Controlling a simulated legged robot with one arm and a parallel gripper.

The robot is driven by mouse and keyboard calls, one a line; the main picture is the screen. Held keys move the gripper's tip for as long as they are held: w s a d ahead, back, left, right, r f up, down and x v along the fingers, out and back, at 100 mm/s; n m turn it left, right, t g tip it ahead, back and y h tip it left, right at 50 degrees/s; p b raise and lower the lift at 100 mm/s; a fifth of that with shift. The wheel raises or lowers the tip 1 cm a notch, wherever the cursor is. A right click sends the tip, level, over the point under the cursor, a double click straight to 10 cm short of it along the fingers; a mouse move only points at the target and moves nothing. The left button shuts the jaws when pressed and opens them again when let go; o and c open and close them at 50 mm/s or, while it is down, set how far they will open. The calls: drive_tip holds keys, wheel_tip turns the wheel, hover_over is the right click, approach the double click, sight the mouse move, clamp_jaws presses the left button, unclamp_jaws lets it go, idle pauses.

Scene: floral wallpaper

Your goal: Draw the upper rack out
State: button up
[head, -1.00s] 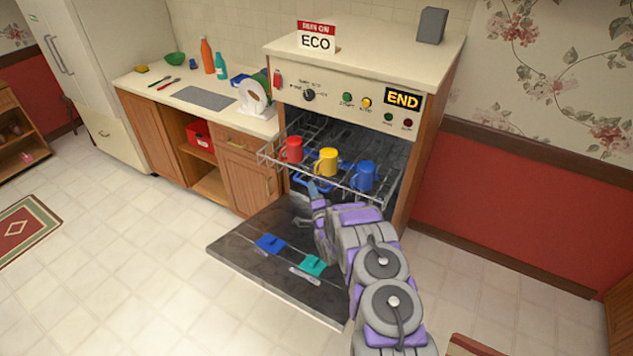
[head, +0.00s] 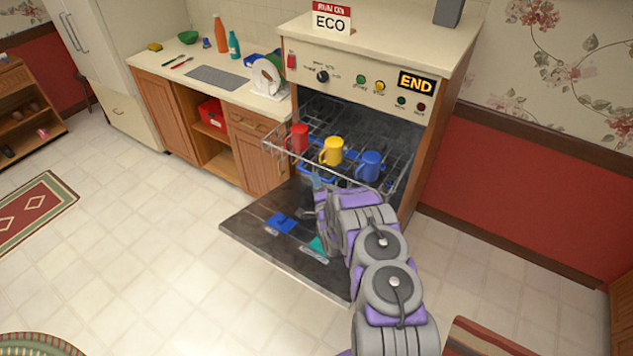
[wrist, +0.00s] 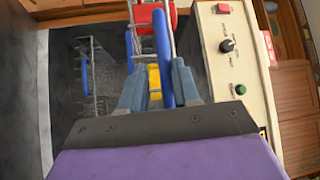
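The upper rack (head: 277,150) is a grey wire rack, partly out of the dishwasher over its lowered door. It holds a red mug (head: 297,138), a yellow mug (head: 332,151) and a blue mug (head: 369,166). My gripper (head: 318,186) is at the rack's front, below the mugs. In the wrist view my gripper (wrist: 158,84) has its fingers apart, one on each side of the rack's blue handle bar (wrist: 162,45). The bar lies against or very near the right finger, with a gap at the left finger. My arm hides part of the rack's front in the head view.
The dishwasher door (head: 255,235) lies open below the rack, with a blue piece (head: 282,222) and a teal piece (head: 318,244) on it. A counter (head: 185,80) adjoins on the left. The tiled floor (head: 150,265) in front is clear.

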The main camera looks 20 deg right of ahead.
drive_tip(key=shift+o, duration=1.1)
drive_tip(key=shift+d+r, duration=0.1)
drive_tip(key=shift+r, duration=0.1)
drive_tip(key=s+a+f+p, duration=0.1)
drive_tip(key=s+p, duration=0.4)
drive_tip(key=s, duration=0.3)
drive_tip(key=s+a+f+p, duration=0.1)
drive_tip(key=s+p, duration=0.4)
drive_tip(key=s, duration=0.4)
drive_tip(key=shift+f, duration=0.25)
drive_tip(key=shift+w+d, duration=0.1)
